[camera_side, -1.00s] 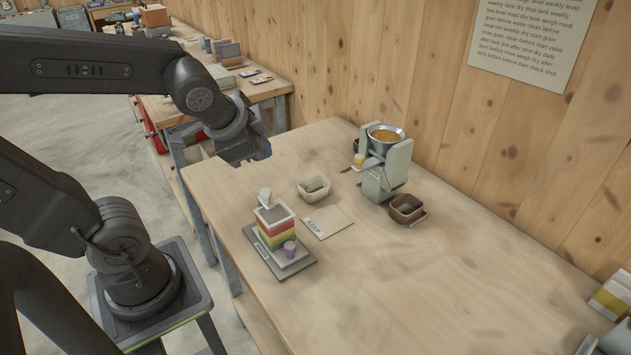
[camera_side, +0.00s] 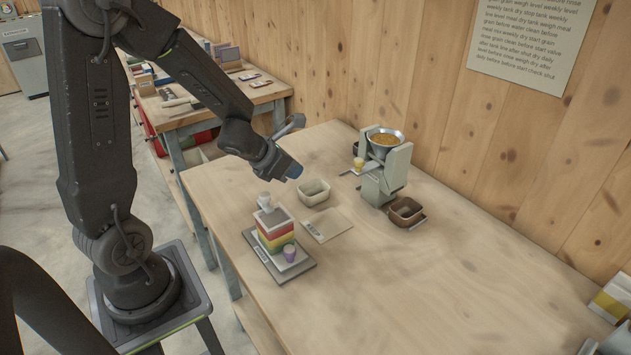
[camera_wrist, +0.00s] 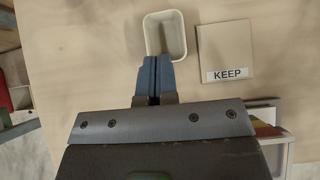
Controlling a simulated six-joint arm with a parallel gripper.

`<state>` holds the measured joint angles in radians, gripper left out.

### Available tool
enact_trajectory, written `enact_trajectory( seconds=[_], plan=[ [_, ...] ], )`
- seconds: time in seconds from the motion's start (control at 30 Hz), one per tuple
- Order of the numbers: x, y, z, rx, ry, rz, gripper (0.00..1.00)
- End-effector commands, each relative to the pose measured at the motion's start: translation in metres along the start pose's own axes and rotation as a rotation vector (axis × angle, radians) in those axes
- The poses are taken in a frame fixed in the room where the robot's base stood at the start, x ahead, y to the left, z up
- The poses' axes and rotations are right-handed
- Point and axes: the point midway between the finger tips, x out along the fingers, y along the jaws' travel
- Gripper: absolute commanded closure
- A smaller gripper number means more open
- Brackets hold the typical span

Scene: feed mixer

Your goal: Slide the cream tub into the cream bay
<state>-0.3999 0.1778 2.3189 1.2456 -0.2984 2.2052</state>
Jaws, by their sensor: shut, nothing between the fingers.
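The cream tub (camera_side: 314,191) stands upright on the table, left of the feed mixer (camera_side: 386,170). It looks open-topped and empty, and it also shows in the wrist view (camera_wrist: 166,22). My gripper (camera_side: 296,171) is shut and empty. It is above and slightly left of the tub in the side view. In the wrist view its blue fingers (camera_wrist: 157,62) overlap the tub's near wall; I cannot tell the height gap. A brown tub (camera_side: 405,210) sits at the mixer's right side. I cannot make out which part of the mixer is the cream bay.
A coloured stack (camera_side: 273,235) with a purple cup (camera_side: 290,252) stands on a dark board (camera_side: 297,270) in front.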

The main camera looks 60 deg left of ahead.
Motion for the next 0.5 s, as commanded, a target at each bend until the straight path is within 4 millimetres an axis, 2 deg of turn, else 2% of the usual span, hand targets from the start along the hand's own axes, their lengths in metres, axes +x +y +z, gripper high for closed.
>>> enact_trajectory(
  seconds=[0.5],
  plan=[
    [0.076,0.001,-0.001,-0.006,0.003,0.002,1.00]
  ],
)
